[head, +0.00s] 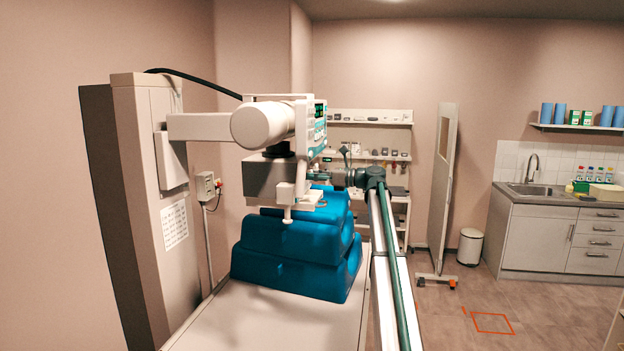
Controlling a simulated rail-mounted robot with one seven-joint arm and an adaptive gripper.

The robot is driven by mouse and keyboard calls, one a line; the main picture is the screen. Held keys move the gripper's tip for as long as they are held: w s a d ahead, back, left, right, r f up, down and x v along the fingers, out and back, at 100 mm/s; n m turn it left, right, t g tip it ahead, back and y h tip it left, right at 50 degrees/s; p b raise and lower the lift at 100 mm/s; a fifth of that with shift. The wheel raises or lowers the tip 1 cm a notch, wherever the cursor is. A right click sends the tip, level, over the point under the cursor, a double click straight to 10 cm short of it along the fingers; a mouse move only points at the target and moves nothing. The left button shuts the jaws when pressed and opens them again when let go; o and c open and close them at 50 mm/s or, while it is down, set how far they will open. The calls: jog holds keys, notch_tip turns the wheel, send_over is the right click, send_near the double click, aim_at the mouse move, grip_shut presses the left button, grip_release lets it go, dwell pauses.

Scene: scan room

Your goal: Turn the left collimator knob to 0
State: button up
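The X-ray tube head (262,125) sits on a horizontal arm from the column at the left. The grey collimator box (264,180) hangs below it. The left collimator knob and its setting cannot be made out in this view. My arm reaches up from the lower right, and its end points left toward the collimator's right side. My gripper (334,177) is small and partly hidden there. I cannot tell whether its fingers are open or shut, or whether they touch anything.
Blue stepped cushions (290,245) stand on the pale table (262,322) below the collimator. A control panel with green displays (318,120) is on the tube head's right. A mobile screen (441,190) stands behind, right of my arm. Open floor lies at right.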

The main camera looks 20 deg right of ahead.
jog(key=n+b, duration=0.5)
jog(key=b, duration=0.1)
jog(key=n+b, duration=0.3)
jog(key=shift+w+f+n+b, duration=0.1)
jog(key=shift+f+n+b, duration=0.15)
jog(key=shift+n+b, duration=0.05)
jog(key=n+b, duration=0.4)
jog(key=b, duration=0.1)
jog(key=shift+n+y, duration=0.3)
jog(key=shift+n, duration=0.1)
jog(key=n+b, duration=0.3)
jog(key=shift+r+n, duration=0.15)
jog(key=shift+n, duration=0.15)
jog(key=n+g+p, duration=0.1)
jog(key=n, duration=1.7)
jog(key=shift+r+p, duration=0.15)
jog(key=shift+p, duration=0.25)
jog(key=shift+n, duration=0.3)
